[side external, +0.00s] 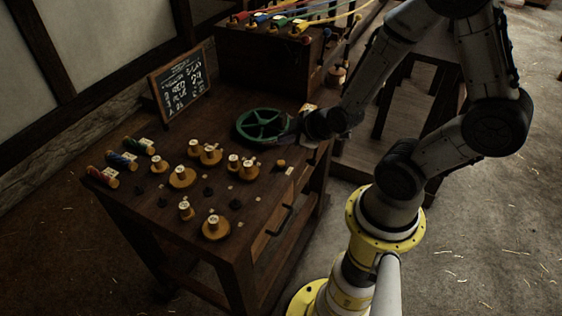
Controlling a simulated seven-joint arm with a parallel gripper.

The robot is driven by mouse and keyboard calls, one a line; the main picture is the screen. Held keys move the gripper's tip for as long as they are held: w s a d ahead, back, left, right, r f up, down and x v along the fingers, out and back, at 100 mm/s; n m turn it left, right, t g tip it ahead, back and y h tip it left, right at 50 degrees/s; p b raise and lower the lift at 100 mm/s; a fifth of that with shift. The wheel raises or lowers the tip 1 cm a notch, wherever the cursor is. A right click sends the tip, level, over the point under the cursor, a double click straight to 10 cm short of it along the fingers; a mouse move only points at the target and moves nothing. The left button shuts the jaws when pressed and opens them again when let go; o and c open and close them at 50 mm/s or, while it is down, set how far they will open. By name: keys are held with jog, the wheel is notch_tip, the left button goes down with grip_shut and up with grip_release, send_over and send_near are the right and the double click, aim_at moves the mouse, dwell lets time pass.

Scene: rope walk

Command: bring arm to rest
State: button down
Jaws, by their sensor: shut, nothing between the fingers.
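My arm reaches in from the right of the side external view, and its end is low over the far right part of the dark wooden workbench (190,225). My gripper (282,140) is shut and empty, just right of a green spoked wheel (262,124) on the bench. Its fingers are dark and small here, and I cannot tell whether they touch the wheel.
Several wooden pegs on round bases (182,177) stand mid-bench. Coloured spools (120,162) line the left edge. A chalkboard (180,84) stands at the back left. A raised wooden box (265,60) with coloured ropes is behind the wheel. Open floor lies at the right.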

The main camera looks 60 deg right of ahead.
jog(key=w+a+r+t+y, duration=0.1)
jog(key=a+r, duration=0.2)
jog(key=r, duration=0.6)
jog(key=w+a+r+t+y, duration=0.1)
jog(key=a+r, duration=0.2)
jog(key=r, duration=0.5)
jog(key=s+a+m+g, duration=0.2)
jog(key=s+m+g, duration=0.3)
jog(key=s, duration=0.9)
jog(key=shift+a+r+y, duration=0.2)
jog(key=shift+r+y, duration=0.1)
jog(key=shift+y, duration=0.1)
jog(key=shift+s, duration=0.1)
